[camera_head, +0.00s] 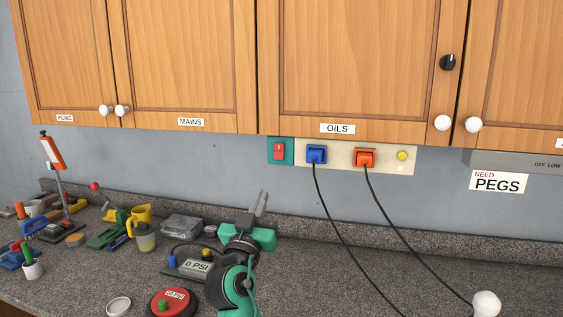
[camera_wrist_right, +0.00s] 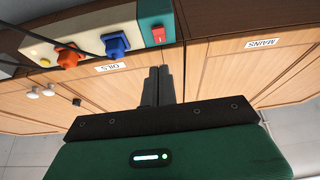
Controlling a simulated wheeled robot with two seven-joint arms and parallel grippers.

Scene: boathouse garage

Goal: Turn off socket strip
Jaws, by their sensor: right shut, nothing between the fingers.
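The socket strip (camera_head: 335,157) is a cream panel on the wall under the cupboards. Its teal left end carries a red switch (camera_head: 278,151). A blue plug (camera_head: 317,154) and an orange plug (camera_head: 364,157) sit in it, and a round yellow lamp (camera_head: 402,155) is at the right end. My right gripper (camera_head: 262,203) is shut and empty, pointing up below and left of the switch, apart from it. In the right wrist view its closed fingertips (camera_wrist_right: 159,72) are below the red switch (camera_wrist_right: 158,35), which shows upside down there. My left gripper is out of view.
Wooden cupboards (camera_head: 190,60) hang just above the strip. Two black cables (camera_head: 335,222) run down from the plugs to the right. On the counter (camera_head: 330,270) stand gauges, a yellow jug (camera_head: 141,216) and small tools at the left. A PEGS sign (camera_head: 497,182) is at the right.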

